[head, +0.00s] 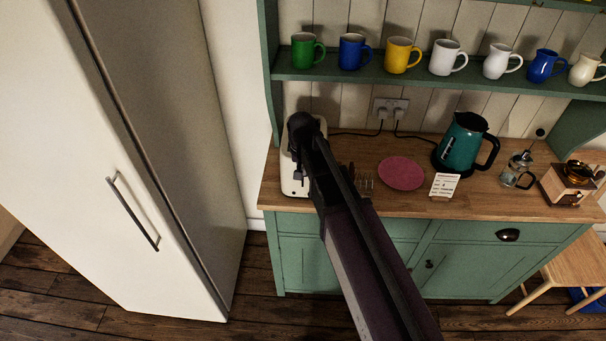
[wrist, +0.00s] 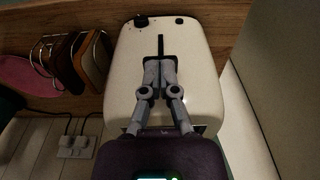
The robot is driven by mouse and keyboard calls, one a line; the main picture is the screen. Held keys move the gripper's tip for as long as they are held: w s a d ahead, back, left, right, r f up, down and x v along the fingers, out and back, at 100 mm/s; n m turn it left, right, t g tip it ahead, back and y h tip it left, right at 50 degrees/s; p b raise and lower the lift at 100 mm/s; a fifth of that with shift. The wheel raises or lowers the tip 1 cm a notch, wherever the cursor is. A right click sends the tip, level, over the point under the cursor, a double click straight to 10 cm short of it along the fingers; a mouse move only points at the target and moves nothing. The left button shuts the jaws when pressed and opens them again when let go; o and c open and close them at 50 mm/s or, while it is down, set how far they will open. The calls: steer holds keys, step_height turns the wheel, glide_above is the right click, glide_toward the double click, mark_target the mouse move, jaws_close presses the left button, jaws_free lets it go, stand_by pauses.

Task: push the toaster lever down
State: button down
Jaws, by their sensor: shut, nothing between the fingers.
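The cream toaster (head: 293,188) stands at the left end of the wooden counter, partly hidden behind my arm. In the wrist view, the toaster (wrist: 198,75) fills the middle, with a dark vertical lever slot (wrist: 160,44) and dark knobs near its far edge. My gripper (wrist: 159,62) is shut and empty, its fingertips over the toaster at the near end of the slot. The lever cannot be told apart from the dark fingertips there. I cannot tell whether they touch it. In the head view my gripper (head: 299,170) points down at the toaster.
A shelf of mugs (head: 420,83) hangs above. A tall white fridge (head: 130,130) stands left.

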steer(key=s+f+b, duration=0.2)
steer(key=f, duration=0.1)
steer(key=s+f+b, duration=0.1)
steer(key=b, duration=0.1)
steer(key=shift+f, duration=0.3)
stand_by(0.6)
stand_by(0.4)
steer(key=s+d, duration=0.5)
steer(key=d, duration=0.5)
steer(key=s+d+g, duration=0.1)
steer(key=s+d, duration=0.4)
steer(key=d, duration=0.4)
steer(key=shift+s+d, duration=0.35)
steer(key=shift+s, duration=0.05)
